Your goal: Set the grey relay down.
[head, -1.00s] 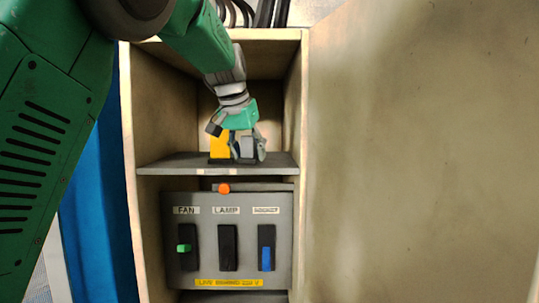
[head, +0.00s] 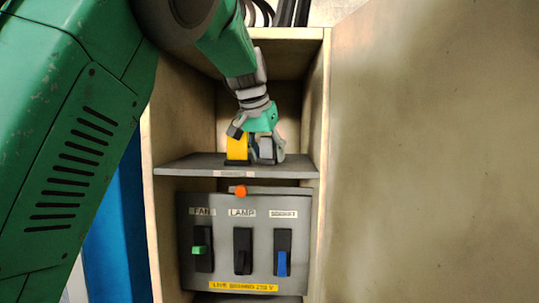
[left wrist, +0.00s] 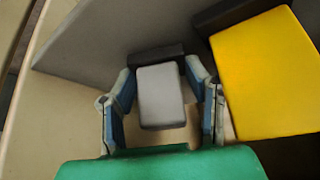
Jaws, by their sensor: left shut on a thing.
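The grey relay (head: 266,149) is a small block between the fingers of my left gripper (head: 268,157), low over the cabinet shelf (head: 190,166). In the left wrist view the relay (left wrist: 161,98) sits between the two fingers of my left gripper (left wrist: 160,75), which is shut on it. A dark base shows at the relay's far end. I cannot tell whether it touches the shelf. A yellow relay (head: 237,147) on a dark base stands close to its left in the head view; it is at the right in the left wrist view (left wrist: 265,75).
Below the shelf is a grey panel (head: 222,238) with FAN, LAMP and SOCKET switches and an orange knob (head: 241,190). Cabinet walls (head: 318,110) close in both sides. The open shelf is clear left of the yellow relay. A broad beige surface (head: 430,150) fills the right.

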